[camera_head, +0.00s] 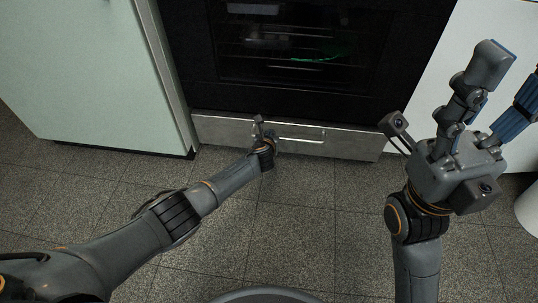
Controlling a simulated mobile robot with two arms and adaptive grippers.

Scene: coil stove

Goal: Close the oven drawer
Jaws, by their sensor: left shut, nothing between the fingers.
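The oven drawer (350,144) is the low metal-grey front beneath the black oven door, with a bar handle (302,140) at its middle. It looks flush or nearly flush with the oven; from above I cannot tell whether a small gap is left. My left gripper (260,125) is at the drawer front, just left of the handle. It is shut and empty, and it hides a small part of the drawer; I cannot tell whether it touches it. My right gripper (516,72) is raised at the right, open and empty, with one finger partly cut off by the picture edge.
The dark oven door (300,90) with its window is above the drawer. Pale green cabinets (85,70) stand at the left, and a white cabinet front (440,80) at the right. The tiled floor (310,210) before the drawer is clear. A white round object (529,210) is at the right edge.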

